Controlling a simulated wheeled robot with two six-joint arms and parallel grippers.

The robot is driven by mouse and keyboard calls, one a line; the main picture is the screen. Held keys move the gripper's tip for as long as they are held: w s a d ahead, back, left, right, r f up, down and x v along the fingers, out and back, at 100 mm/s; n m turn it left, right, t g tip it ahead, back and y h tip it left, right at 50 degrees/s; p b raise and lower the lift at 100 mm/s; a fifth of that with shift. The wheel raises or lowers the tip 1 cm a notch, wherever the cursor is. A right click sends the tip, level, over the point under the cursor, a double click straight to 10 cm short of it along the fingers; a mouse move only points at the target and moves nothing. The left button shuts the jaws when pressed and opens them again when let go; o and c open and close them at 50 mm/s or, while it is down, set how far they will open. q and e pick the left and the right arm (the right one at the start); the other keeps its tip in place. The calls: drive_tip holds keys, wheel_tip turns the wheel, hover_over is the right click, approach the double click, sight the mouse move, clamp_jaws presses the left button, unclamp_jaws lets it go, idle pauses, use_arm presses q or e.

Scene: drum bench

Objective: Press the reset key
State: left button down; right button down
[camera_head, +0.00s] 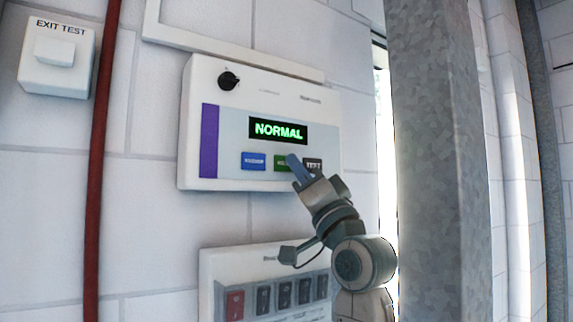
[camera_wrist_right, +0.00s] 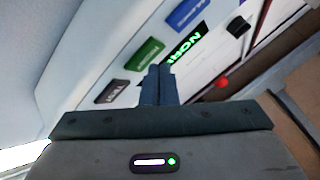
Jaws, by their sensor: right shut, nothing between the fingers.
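A white wall panel (camera_head: 262,90) has a display (camera_head: 278,130) reading "NORMAL" in green. Below the display sit a blue key (camera_head: 253,161), a green key (camera_head: 281,162) and a dark key (camera_head: 314,164) marked "TEST". The blue and green labels are too small to read surely, so I cannot tell which is the reset key. My right gripper (camera_head: 298,169) is shut and empty, its fingertips in front of the panel by the green key, partly covering it. In the right wrist view the fingers (camera_wrist_right: 157,85) show close to the green key (camera_wrist_right: 144,53); contact cannot be told.
A black knob (camera_head: 228,80) is on the panel's upper left. A lower box (camera_head: 265,262) holds a red switch (camera_head: 235,304) and several dark ones. An "EXIT TEST" box (camera_head: 55,75), a red pipe (camera_head: 100,160) and a grey metal column (camera_head: 435,150) flank the panel.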

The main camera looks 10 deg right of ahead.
drive_tip(key=shift+s+d, duration=0.1)
drive_tip(key=shift+s, duration=0.15)
drive_tip(key=s, duration=0.1)
drive_tip(key=s+d, duration=0.1)
drive_tip(key=s, duration=0.1)
drive_tip(key=s+d, duration=0.1)
drive_tip(key=s, duration=0.1)
drive_tip(key=shift+s, duration=0.25)
idle(0.6)
